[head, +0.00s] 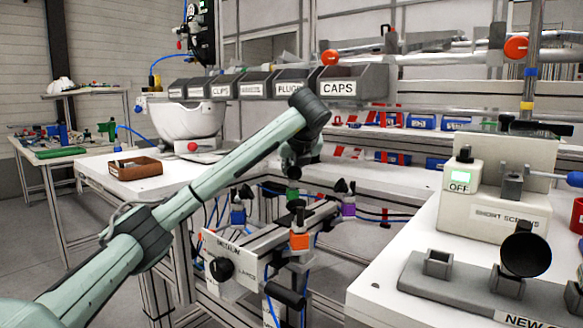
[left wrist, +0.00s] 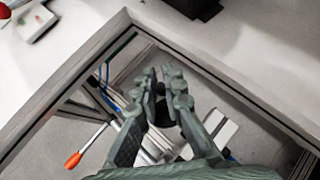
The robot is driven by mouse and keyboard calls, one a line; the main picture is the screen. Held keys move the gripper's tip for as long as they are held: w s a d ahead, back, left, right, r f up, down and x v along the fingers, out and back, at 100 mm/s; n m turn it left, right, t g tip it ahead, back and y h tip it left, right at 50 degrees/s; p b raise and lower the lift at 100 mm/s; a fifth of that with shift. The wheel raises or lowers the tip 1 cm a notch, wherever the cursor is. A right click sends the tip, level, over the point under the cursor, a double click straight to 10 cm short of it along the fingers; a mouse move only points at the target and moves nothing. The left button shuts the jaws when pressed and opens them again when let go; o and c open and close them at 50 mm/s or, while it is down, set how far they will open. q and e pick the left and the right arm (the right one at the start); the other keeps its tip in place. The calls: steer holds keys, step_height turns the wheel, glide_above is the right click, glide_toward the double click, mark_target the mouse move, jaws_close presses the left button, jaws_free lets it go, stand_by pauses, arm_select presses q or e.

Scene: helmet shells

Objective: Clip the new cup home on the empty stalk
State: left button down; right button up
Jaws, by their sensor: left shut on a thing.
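My left gripper (head: 292,178) points down over the middle of the beam unit (head: 240,257). In the left wrist view its fingers (left wrist: 161,76) close around a small dark thing (left wrist: 166,112), mostly hidden; I cannot make out its shape. Below the gripper in the head view is an orange-block stalk (head: 299,241) with a dark top and a bit of green above it. I cannot tell whether the held thing touches this stalk. A blue-block stalk (head: 237,216) and a purple-block stalk (head: 347,209) flank it, both dark-topped. A large black cup (head: 525,254) sits on the grey tray (head: 450,286) marked "NEW C". My right gripper does not show.
The white tester (head: 497,201) reading OFF stands behind the tray. A brown box (head: 136,167) lies on the left table. Labelled bins (head: 337,85) hang above. The black knob (head: 221,268) and hoses crowd the beam. Table frame edges surround the gripper in the wrist view.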

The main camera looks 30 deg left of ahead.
arm_select(q)
steer(key=shift+f, duration=0.15)
stand_by(0.6)
steer(key=c, duration=1.6)
jaws_free()
steer(key=shift+o, duration=0.2)
steer(key=shift+d, duration=0.1)
steer(key=v, duration=1.2)
